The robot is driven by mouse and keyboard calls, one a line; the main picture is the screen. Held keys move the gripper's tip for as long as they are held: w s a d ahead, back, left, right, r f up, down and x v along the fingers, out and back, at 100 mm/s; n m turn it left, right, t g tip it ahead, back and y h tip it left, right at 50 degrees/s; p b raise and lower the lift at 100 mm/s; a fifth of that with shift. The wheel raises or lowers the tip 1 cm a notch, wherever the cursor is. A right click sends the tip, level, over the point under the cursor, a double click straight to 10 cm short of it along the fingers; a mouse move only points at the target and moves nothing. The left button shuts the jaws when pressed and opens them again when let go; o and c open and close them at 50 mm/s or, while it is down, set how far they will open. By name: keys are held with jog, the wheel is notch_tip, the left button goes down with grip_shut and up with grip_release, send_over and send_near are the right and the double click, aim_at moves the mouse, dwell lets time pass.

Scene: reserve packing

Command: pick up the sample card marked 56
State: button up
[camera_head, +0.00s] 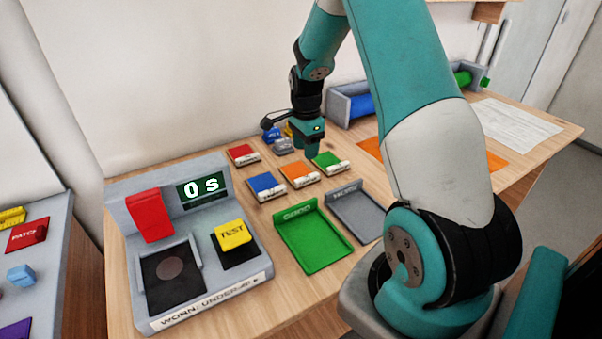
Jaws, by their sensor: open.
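Several sample cards lie on the wooden table: a red card (243,153), a blue card (266,184), an orange card (298,173) and a green card (329,162). Each has a pale label on its front edge, too small to read, so I cannot tell which is marked 56. My gripper (311,151) is open and points down above the table, by the green and orange cards in the picture. I see nothing held in it. Its fingers are small here, and its exact height is unclear.
A grey test station (190,245) with a "0 s" display and yellow TEST button stands front left. A green tray (313,240) and a grey tray (356,212) lie in front of the cards. Bare wood surrounds the cards.

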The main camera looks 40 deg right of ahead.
send_over(307, 177)
jog(key=f, duration=0.3)
jog(key=f+p, duration=0.1)
jog(key=shift+w+a+f, duration=0.1)
jog(key=shift+w+f, duration=0.15)
jog(key=shift+f, duration=0.1)
jog(key=shift+s+f+p, duration=0.2)
jog(key=shift+f+p, duration=0.85)
jog(key=shift+f, duration=1.6)
grip_shut()
